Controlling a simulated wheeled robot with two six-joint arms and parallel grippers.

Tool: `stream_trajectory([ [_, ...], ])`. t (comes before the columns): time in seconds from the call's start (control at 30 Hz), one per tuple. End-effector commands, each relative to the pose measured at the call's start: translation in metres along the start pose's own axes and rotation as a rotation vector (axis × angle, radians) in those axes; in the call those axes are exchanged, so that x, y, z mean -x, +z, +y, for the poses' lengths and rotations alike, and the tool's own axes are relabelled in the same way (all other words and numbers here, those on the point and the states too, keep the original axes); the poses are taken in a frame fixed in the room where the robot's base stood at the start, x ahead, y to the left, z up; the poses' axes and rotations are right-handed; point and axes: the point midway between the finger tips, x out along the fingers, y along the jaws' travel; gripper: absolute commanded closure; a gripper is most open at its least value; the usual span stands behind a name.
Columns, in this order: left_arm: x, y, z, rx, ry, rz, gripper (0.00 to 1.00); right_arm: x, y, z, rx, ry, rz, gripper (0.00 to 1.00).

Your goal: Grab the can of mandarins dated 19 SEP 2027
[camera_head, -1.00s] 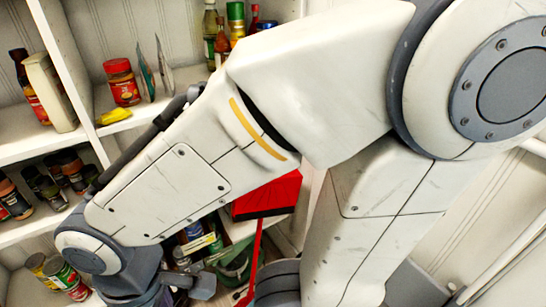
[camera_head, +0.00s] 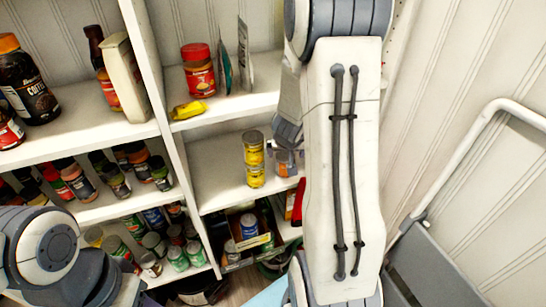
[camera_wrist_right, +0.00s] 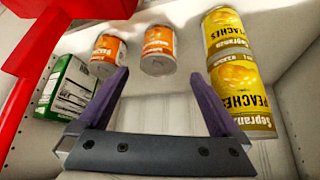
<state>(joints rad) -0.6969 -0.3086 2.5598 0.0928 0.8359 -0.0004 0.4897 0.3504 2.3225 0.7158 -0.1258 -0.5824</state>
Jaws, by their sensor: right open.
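Two small cans with orange labels, seemingly the mandarins, stand side by side on the shelf in the right wrist view: a left can (camera_wrist_right: 108,55) and a right can (camera_wrist_right: 157,50). No date is readable on either. One orange-labelled can (camera_head: 286,163) shows partly in the head view, beside my arm. My right gripper (camera_wrist_right: 160,88) is open and empty, its two purple fingers pointing toward the cans without touching them. In the head view the gripper (camera_head: 287,135) is mostly hidden by my own arm. My left arm's links show at lower left; its gripper is out of view.
Two yellow peach cans (camera_wrist_right: 238,85) are stacked right of the orange cans; the stack also shows in the head view (camera_head: 254,158). A green box (camera_wrist_right: 68,88) and a red object (camera_wrist_right: 40,55) are at left in the wrist view. Jars crowd the left shelves (camera_head: 110,205).

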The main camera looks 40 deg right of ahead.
Motion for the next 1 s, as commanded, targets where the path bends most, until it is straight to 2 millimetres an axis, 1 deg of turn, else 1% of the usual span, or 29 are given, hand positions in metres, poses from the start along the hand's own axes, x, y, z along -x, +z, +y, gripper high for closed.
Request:
stream_trajectory([
  [0.07, 0.000, 0.000, 0.000, 0.000, 0.000, 0.001, 0.50, -0.001, 0.000, 0.000, -0.001, 0.002, 0.002, 0.00],
  [0.17, -0.005, 0.000, 0.000, 0.000, 0.000, 0.001, 0.50, -0.007, 0.001, -0.004, 0.003, 0.000, 0.002, 0.00],
  [0.4, -0.028, 0.002, -0.002, 0.000, 0.000, 0.001, 0.50, -0.043, 0.004, -0.014, 0.016, -0.009, 0.000, 0.00],
  [0.47, -0.031, 0.002, -0.002, 0.000, 0.000, 0.001, 0.50, -0.050, 0.003, -0.015, 0.017, -0.010, 0.001, 0.00],
  [0.57, -0.035, 0.002, -0.003, 0.000, 0.000, 0.001, 0.50, -0.058, 0.002, -0.015, 0.016, -0.010, 0.001, 0.00],
  [0.8, -0.057, 0.003, -0.004, 0.000, 0.000, 0.001, 0.50, -0.094, 0.003, -0.011, 0.014, -0.009, 0.000, 0.00],
  [0.9, -0.060, 0.003, -0.004, 0.000, 0.000, 0.001, 0.50, -0.102, 0.001, -0.010, 0.013, -0.009, 0.001, 0.00],
  [1.0, -0.060, 0.003, -0.004, 0.000, 0.000, 0.001, 0.50, -0.105, 0.000, -0.009, 0.013, -0.008, 0.001, 0.00],
])
